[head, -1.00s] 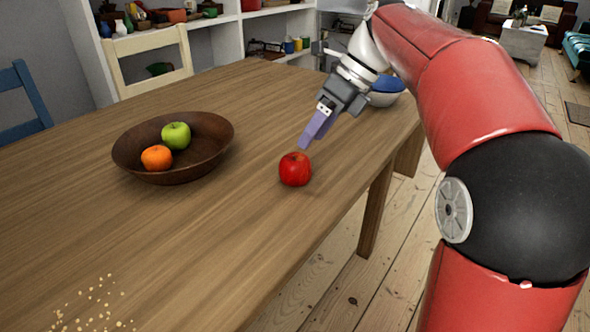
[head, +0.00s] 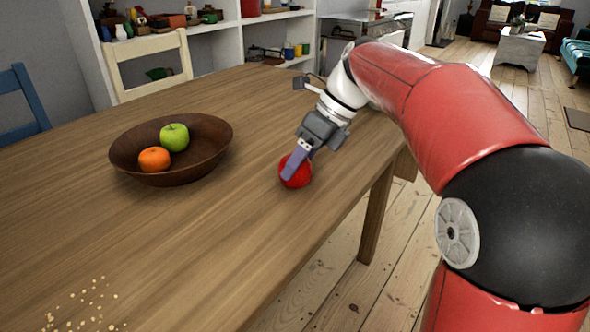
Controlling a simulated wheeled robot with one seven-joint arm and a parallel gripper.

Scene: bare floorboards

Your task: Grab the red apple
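The red apple (head: 302,178) sits on the wooden table near its right edge in the head view. My gripper (head: 291,170) reaches down from the upper right, and its purple-grey finger overlaps the upper part of the apple in the picture. Only one finger shows clearly; the other is hidden. I cannot tell whether the fingers touch the apple or how far apart they are.
A brown wooden bowl (head: 190,172) with a green apple (head: 174,137) and an orange (head: 154,160) stands to the left on the table (head: 200,250). Crumbs (head: 85,305) lie at the front left. A cream chair (head: 113,56) and a blue chair (head: 20,95) stand behind.

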